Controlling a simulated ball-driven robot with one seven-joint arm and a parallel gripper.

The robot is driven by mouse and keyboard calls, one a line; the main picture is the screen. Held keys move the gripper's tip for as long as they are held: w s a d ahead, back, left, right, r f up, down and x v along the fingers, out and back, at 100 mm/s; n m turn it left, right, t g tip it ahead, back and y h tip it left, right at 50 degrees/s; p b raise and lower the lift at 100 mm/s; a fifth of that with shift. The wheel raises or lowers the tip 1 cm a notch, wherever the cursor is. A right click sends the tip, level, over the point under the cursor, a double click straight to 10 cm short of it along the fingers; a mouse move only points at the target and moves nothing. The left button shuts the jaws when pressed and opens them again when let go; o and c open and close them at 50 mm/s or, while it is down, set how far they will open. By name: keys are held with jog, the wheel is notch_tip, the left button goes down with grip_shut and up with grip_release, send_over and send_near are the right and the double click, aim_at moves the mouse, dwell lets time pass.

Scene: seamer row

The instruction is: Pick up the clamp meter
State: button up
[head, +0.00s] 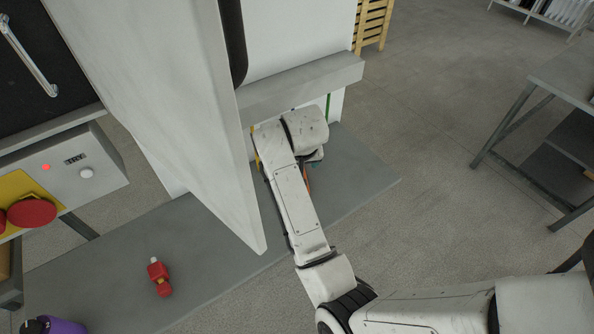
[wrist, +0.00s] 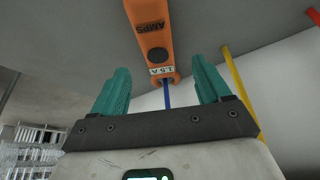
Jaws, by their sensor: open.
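A grey slab (head: 200,240) bears a red and yellow object (head: 160,277). A tall pale panel (head: 165,90) stands close left of my arm. A blue rod (wrist: 167,97) and a yellow rod (wrist: 240,92) show near the fingers. Open floor (head: 430,170) lies to the right.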

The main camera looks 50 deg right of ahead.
jog(key=shift+p+x, duration=0.5)
jog(key=shift+x, duration=2.15)
jog(key=shift+d, duration=0.15)
jog(key=shift+c, duration=0.2)
jog(key=c, duration=1.2)
jog(key=shift+r, duration=0.1)
jog(key=shift+c, duration=0.8)
